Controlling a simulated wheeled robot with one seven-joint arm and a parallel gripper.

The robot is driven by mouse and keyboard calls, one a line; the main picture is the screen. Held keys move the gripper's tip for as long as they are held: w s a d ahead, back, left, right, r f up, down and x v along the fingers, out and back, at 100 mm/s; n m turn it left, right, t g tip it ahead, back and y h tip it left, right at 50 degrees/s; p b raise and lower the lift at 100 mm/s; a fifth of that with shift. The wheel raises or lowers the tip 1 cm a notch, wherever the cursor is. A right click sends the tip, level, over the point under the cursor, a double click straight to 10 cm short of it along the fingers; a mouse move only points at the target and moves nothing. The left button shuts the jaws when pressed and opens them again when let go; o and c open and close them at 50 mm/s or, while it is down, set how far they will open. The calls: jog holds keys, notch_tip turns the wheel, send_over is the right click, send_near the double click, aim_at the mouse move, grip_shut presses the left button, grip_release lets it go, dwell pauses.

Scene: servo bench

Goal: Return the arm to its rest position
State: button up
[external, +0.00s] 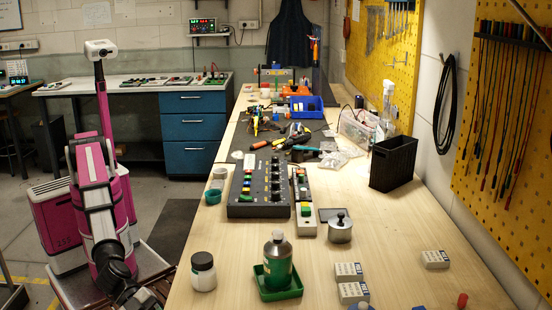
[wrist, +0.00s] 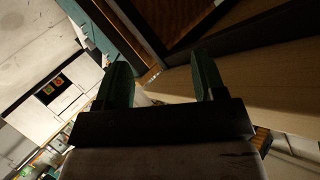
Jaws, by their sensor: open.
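My magenta and white arm (external: 102,215) reaches down at the left of the external view, beside the bench's left edge. My gripper (external: 147,295) is low at the bottom of that view, close to the bench edge and partly cut off by the frame. In the wrist view my gripper (wrist: 162,78) has its two dark green fingers apart, with nothing between them. A pale wooden edge and dark panels show beyond the fingers, tilted.
On the wooden bench (external: 385,245), a white jar (external: 203,271) stands nearest my gripper. A green bottle (external: 278,262) stands in a green tray (external: 262,291). A black control box (external: 259,190) lies farther back. Blue drawers (external: 194,131) stand behind; grey floor lies between.

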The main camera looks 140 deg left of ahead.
jog(key=s+a+f+n+g+y, duration=0.15)
jog(key=s+a+f+g, duration=0.35)
jog(key=s+a+f, duration=0.6)
jog(key=s+a+f+n+g+h, duration=0.1)
jog(key=s+a+f+g, duration=0.1)
jog(key=s, duration=0.6)
jog(key=s+a+f+n+g+h, duration=0.1)
jog(key=s+a+f+g, duration=0.2)
jog(key=s, duration=0.6)
jog(key=s+a+f+n+g+h, duration=0.1)
jog(key=s+a+f+g, duration=0.2)
jog(key=s+a+f, duration=0.2)
jog(key=s, duration=0.3)
jog(key=shift+s, duration=0.4)
jog(key=shift+a+f+n, duration=0.1)
jog(key=shift+n, duration=0.15)
